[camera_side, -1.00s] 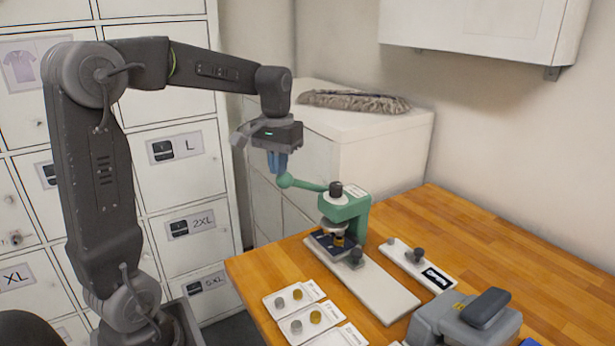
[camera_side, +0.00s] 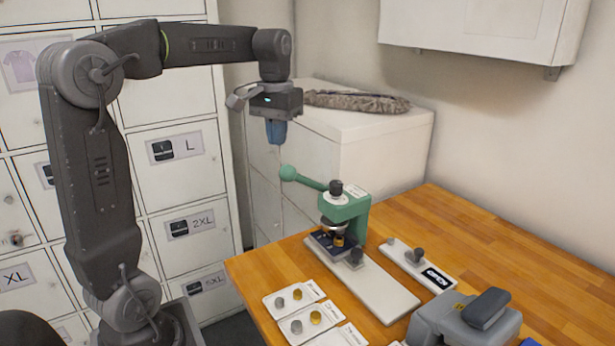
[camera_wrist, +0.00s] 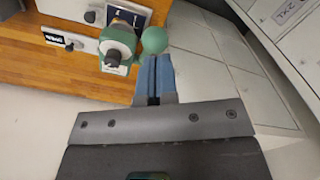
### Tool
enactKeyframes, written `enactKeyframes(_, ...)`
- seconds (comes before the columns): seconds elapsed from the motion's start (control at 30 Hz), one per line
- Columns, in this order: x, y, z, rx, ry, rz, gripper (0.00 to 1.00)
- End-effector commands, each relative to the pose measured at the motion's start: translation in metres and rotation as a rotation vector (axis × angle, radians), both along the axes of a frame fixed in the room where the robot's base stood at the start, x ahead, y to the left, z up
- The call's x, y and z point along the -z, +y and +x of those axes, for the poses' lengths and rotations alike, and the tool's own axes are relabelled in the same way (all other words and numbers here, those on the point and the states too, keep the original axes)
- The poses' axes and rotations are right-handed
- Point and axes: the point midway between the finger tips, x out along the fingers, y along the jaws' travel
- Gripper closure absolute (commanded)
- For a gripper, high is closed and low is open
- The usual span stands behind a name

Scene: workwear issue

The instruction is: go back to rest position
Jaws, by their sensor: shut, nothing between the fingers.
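My gripper (camera_side: 276,132) hangs in the air with its blue fingers pointing down, above and to the left of the green press (camera_side: 345,205). The fingers are together and empty; in the wrist view my gripper (camera_wrist: 154,78) also shows its fingers side by side with nothing between them. The press's lever ends in a green ball (camera_side: 288,173), which lies below the fingertips with a gap in the side view. In the wrist view the ball (camera_wrist: 154,39) appears just beyond the fingertips. A dark piece (camera_side: 325,243) lies on the press's base.
The wooden table (camera_side: 490,235) holds the press, a white plate with a dark knob (camera_side: 418,255), cards with small metal pieces (camera_side: 297,298) and a grey device (camera_side: 465,318). White lockers (camera_side: 185,185) stand behind my arm.

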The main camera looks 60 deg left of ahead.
Motion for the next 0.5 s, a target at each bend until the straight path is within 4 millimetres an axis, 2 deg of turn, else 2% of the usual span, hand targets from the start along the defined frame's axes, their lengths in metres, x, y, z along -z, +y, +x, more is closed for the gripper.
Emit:
enactKeyframes(0.2,-0.0094,-0.0001,-0.0001,0.000,0.000,0.000,1.00)
enactKeyframes(0.5,-0.0099,-0.0009,-0.0005,0.002,-0.001,0.001,1.00)
